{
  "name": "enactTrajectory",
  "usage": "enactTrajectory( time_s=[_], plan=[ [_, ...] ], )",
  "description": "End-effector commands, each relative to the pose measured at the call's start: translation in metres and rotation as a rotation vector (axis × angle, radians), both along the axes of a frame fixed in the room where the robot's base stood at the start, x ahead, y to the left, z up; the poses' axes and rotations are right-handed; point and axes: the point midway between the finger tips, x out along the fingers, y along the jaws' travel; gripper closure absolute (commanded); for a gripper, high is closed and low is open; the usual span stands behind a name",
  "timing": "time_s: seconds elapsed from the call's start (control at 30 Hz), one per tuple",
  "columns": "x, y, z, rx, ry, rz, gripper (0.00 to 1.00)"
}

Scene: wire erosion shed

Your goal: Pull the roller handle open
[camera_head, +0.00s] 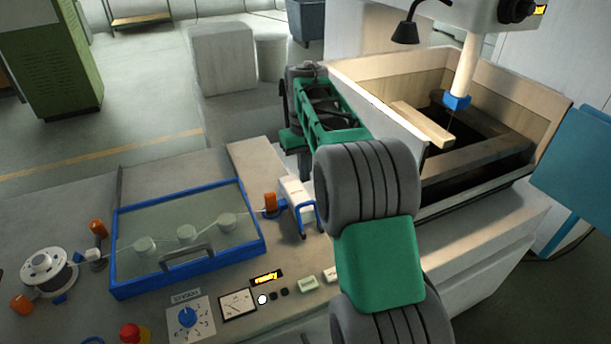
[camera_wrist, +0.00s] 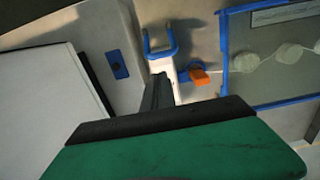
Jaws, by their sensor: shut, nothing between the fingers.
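A blue U-shaped handle (camera_head: 304,220) sits at the front end of a white block (camera_head: 297,194), right of the glass-covered panel; it looks like the roller handle. In the wrist view, the blue handle (camera_wrist: 161,42) and the white block (camera_wrist: 163,70) are just beyond my fingertips. My gripper (camera_wrist: 158,88) is shut and empty, its dark fingers pointing toward the block. I cannot tell whether they touch it. In the head view, the fingers are mostly hidden behind my green arm. An orange knob on a blue bracket (camera_head: 270,202) stands left of the block, and in the wrist view (camera_wrist: 199,75) it is right of my fingers.
A blue-framed glass cover (camera_head: 220,225) with a grey handle lies over several white rollers. A spool (camera_head: 47,270), a dial (camera_head: 188,318) and a red button (camera_head: 130,332) are on the bench. The open machine tank (camera_head: 375,85) stands at the right, close to my arm.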

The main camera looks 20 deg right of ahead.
Motion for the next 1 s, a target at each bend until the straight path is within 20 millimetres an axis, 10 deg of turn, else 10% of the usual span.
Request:
enactTrajectory(
  time_s=[0.4,1.0],
  plan=[
    [-0.002,0.0,-0.071,0.0,0.0,0.0,1.0],
    [-0.001,0.001,-0.077,0.0,-0.024,0.003,1.0]
  ],
)
